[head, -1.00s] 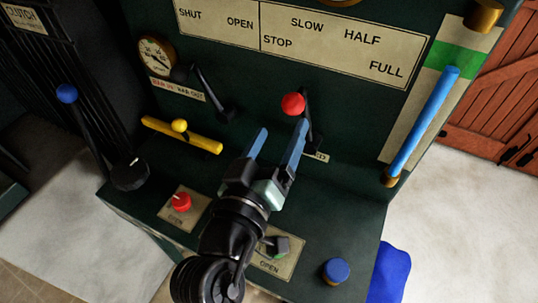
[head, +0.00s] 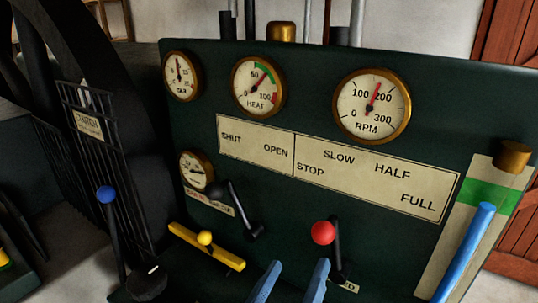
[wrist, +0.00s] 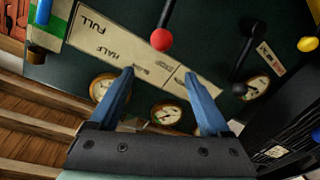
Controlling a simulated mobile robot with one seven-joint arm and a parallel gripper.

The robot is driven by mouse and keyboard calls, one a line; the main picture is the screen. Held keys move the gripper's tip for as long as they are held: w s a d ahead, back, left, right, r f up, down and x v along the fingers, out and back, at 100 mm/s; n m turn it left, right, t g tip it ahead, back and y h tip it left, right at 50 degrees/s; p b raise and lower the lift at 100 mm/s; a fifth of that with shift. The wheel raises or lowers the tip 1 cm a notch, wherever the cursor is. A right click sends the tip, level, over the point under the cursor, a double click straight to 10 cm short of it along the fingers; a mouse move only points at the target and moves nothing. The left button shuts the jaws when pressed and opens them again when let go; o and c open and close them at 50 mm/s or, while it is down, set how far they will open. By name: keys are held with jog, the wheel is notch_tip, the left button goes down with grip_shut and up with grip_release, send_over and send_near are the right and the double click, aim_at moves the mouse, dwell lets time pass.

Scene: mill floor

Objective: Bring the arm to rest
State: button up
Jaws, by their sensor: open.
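My gripper (head: 294,278) shows at the bottom edge of the head view, only its two blue fingers in sight. The fingers stand apart with nothing between them. In the wrist view my gripper (wrist: 160,88) is also open and empty, in front of the dark green control panel (head: 300,215). The red-knobbed lever (head: 322,233) is just beyond the fingertips in the head view; its red ball (wrist: 162,40) lies above and between the fingers in the wrist view, apart from them. The rest of my arm is out of the head view.
Gauges, including the RPM dial (head: 371,106), sit above. A barred guard (head: 92,140) stands at far left.

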notch_tip(320, 180, up, 18)
jog(key=w+a+m+t+y+p, duration=0.1)
jog(key=w+a+t+y+p, duration=0.15)
jog(key=t, duration=0.25)
jog(key=s+a+r+t+y+p, duration=0.1)
jog(key=s+r+t+y, duration=0.1)
jog(key=r, duration=0.8)
jog(key=s+r+t+y+p, duration=0.1)
jog(key=s+r+t+y, duration=0.2)
jog(key=r, duration=0.8)
jog(key=shift+s+a+r+n+t, duration=0.3)
jog(key=shift+s+t, duration=0.4)
jog(key=shift+s, duration=0.3)
jog(key=shift+a+f, duration=0.1)
